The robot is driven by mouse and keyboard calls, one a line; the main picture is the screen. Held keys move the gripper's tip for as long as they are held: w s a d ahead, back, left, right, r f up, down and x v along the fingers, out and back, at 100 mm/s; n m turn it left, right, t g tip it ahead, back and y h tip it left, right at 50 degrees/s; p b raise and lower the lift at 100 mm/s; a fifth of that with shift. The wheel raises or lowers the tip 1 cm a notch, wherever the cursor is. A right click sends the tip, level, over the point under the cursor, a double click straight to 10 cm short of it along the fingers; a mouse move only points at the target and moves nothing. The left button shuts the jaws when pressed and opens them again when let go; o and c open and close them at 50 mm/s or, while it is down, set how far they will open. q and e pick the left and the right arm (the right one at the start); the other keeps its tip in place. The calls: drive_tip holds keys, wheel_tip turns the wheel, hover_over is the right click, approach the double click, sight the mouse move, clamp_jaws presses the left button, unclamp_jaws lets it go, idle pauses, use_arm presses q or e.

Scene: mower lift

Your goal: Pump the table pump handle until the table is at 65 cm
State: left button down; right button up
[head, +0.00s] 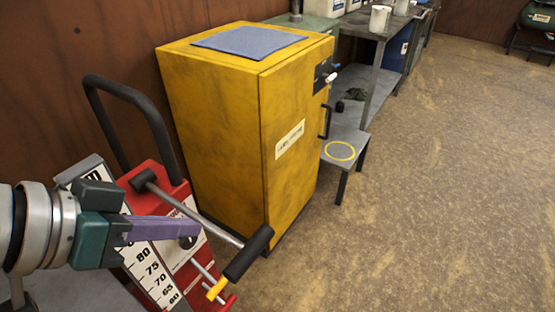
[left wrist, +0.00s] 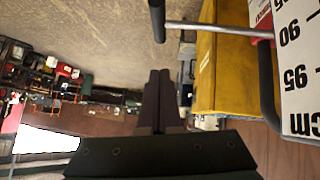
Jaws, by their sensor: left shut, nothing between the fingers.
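The table pump handle is a metal lever with a black grip (head: 248,253), sloping down to the right from a pivot on the red lift. In the left wrist view the black grip (left wrist: 157,20) lies just beyond the fingertips. My left gripper (head: 198,228) has purple fingers pressed together, empty, near the lever in the head view; contact cannot be told. The closed fingers also show in the left wrist view (left wrist: 160,75). A white height scale (head: 155,275) shows numbers such as 80, 75, 70 and 65. A pointer against it cannot be made out. My right gripper is out of view.
A yellow cabinet (head: 225,125) with a blue cloth (head: 249,41) on top stands close behind the lift. A black push bar (head: 130,95) rises at the lift's back. A yellow-tipped small lever (head: 217,288) sits below the grip. The floor at right is clear.

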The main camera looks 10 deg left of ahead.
use_arm(q)
drive_tip(key=b, duration=0.4)
hover_over(254, 242)
drive_tip(key=s+a, duration=0.2)
wheel_tip(254, 242, down, 7)
drive_tip(key=shift+f, duration=0.15)
drive_tip(key=shift+s+d+f, duration=0.1)
drive_tip(key=shift+f, duration=0.5)
drive_tip(key=shift+s+d+f, duration=0.1)
drive_tip(key=shift+f, duration=1.05)
